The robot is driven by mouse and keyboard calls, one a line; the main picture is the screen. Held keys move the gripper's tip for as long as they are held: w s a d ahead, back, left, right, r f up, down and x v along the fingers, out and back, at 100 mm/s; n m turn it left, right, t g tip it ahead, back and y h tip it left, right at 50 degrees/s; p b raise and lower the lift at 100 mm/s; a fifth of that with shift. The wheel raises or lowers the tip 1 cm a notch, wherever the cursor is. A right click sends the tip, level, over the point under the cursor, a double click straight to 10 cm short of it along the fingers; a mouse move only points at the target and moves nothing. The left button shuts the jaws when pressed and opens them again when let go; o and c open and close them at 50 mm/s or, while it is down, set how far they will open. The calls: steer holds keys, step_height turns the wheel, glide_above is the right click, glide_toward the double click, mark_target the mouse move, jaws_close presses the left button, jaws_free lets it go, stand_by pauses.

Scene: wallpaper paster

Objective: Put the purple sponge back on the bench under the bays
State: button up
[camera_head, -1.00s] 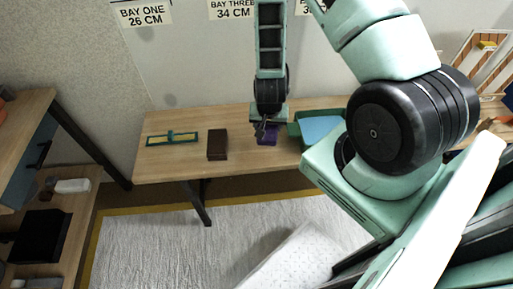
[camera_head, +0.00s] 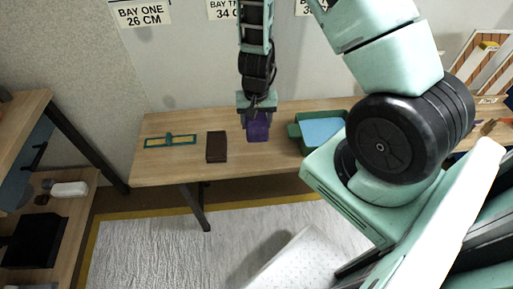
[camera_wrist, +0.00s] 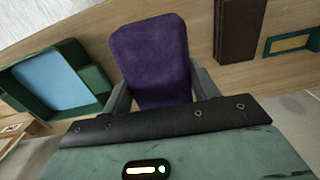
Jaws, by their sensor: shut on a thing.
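The purple sponge (camera_head: 258,131) is between the fingers of my gripper (camera_head: 257,119), which is shut on it. In the head view the sponge is at the bench between a dark brown block and a green tray; I cannot tell whether it touches the top. The wooden bench (camera_head: 165,170) stands against the wall under the bay signs. In the wrist view the sponge (camera_wrist: 152,58) fills the upper middle, between the two grey fingers of my gripper (camera_wrist: 155,92). The sponge's end near the palm is hidden.
The dark brown block (camera_head: 217,147) lies left of the sponge. The green tray (camera_head: 297,133) with a light blue inside is to the right. Bare bench top lies in front of these. A shelf (camera_head: 25,105) stands at the far left.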

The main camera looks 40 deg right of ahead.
mark_target(256, 147)
steer(key=shift+f+b, duration=0.9)
steer(key=shift+f, duration=3.9)
steer(key=shift+f, duration=0.15)
steer(key=o, duration=1)
steer(key=shift+f+b, duration=0.1)
steer(key=shift+b, duration=0.25)
